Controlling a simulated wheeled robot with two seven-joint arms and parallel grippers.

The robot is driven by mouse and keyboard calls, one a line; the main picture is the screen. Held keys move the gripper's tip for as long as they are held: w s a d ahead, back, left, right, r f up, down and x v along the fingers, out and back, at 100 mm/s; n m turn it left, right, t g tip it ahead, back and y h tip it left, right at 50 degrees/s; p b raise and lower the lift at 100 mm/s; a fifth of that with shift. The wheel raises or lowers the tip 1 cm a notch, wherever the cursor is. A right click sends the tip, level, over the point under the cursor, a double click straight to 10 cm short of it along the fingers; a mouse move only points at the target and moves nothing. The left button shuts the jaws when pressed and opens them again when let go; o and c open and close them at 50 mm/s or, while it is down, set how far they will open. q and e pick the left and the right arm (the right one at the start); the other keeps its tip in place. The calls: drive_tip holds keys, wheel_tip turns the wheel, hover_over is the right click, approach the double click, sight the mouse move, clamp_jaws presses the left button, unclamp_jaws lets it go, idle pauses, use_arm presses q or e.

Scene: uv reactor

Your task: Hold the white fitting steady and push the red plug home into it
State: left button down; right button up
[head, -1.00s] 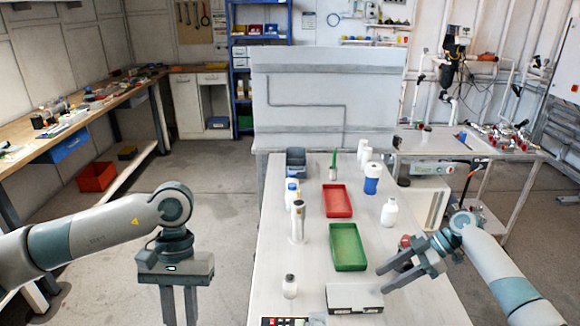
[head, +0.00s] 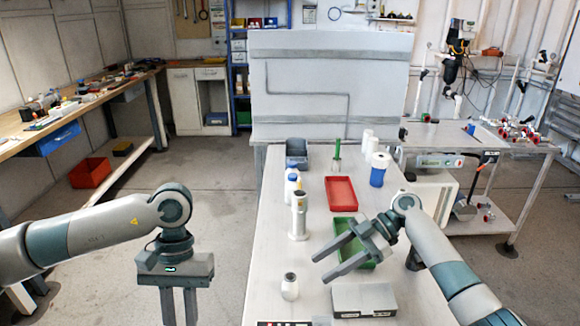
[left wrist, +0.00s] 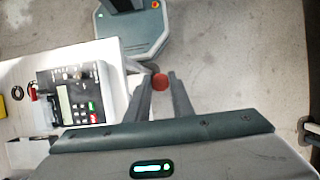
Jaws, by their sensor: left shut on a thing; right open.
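A small white fitting (head: 290,288) with a dark opening on top stands upright on the near left part of the white table. My left gripper (head: 179,316) hangs pointing down beyond the table's left edge, its fingertips cut off by the frame. In the left wrist view, the left gripper (left wrist: 159,83) is shut on a round red plug (left wrist: 160,82) at its fingertips, above the floor.
The green tray (head: 340,228) and red tray (head: 341,190) lie mid-table. A white cylinder (head: 298,217) stands beyond the fitting, and a grey box (head: 364,300) lies to its right. A blue-and-white bottle (head: 379,170) stands farther back. A black keypad device (left wrist: 75,97) lies near the table edge.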

sight(294, 285)
drive_tip(key=shift+s, duration=0.1)
drive_tip(key=shift+a, duration=0.2)
use_arm(q)
drive_tip(key=shift+r+p, duration=0.45)
drive_tip(key=shift+p, duration=0.05)
use_arm(e)
drive_tip(key=shift+x, duration=0.8)
use_arm(q)
drive_tip(key=shift+r+p, duration=0.8)
use_arm(e)
drive_tip(key=x, duration=0.3)
drive_tip(key=shift+s+a+f, duration=0.1)
drive_tip(key=shift+a+f, duration=0.05)
drive_tip(key=shift+a, duration=0.25)
use_arm(q)
drive_tip(key=shift+s+f+b, duration=0.1)
drive_tip(key=shift+f+b, duration=0.55)
use_arm(e)
drive_tip(key=shift+x, duration=1.1)
use_arm(q)
drive_tip(key=shift+f+b, duration=0.45)
use_arm(e)
drive_tip(key=shift+x, duration=1.05)
drive_tip(key=c, duration=0.7)
